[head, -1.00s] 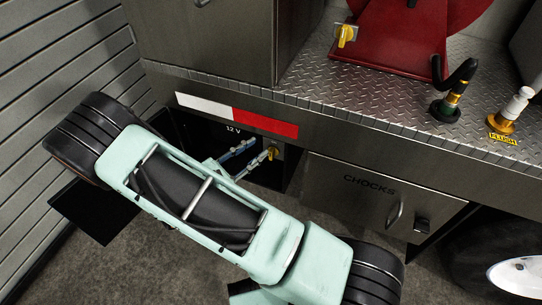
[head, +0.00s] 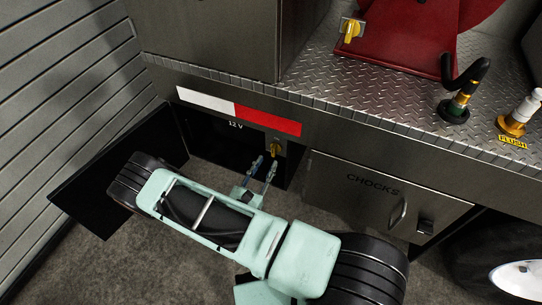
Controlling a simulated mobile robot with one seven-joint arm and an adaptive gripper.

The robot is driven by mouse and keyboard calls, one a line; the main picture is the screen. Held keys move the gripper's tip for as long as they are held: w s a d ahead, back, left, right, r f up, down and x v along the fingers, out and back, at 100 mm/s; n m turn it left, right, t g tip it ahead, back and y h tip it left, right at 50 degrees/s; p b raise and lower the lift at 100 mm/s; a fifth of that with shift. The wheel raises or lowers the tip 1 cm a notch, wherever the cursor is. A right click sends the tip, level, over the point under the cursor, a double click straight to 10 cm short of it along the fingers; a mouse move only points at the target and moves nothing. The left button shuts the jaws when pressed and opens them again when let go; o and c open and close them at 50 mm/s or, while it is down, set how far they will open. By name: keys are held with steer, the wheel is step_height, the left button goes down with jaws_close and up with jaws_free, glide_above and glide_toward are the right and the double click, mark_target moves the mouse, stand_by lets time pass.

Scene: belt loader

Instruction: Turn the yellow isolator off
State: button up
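The yellow isolator (head: 276,148) is a small knob on a plate in the dark recess marked 12 V, under the red and white stripe. It is small and partly shaded, so its exact setting is hard to tell. My gripper (head: 265,163) is just below and in front of it. Its two fingers are apart, with nothing seen between them. The fingertips appear clear of the knob. Another yellow handle (head: 351,30) sits on a plate at the red reel on the deck above.
An open black door panel (head: 95,190) stands left of the recess. A closed CHOCKS drawer (head: 350,190) is to the right. A black-handled nozzle (head: 457,100) and a white-topped FLUSH fitting (head: 520,112) stand on the tread-plate deck. A wheel is at lower right.

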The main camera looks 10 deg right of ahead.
mark_target(273, 152)
steer(key=shift+x, duration=2.4)
jaws_close()
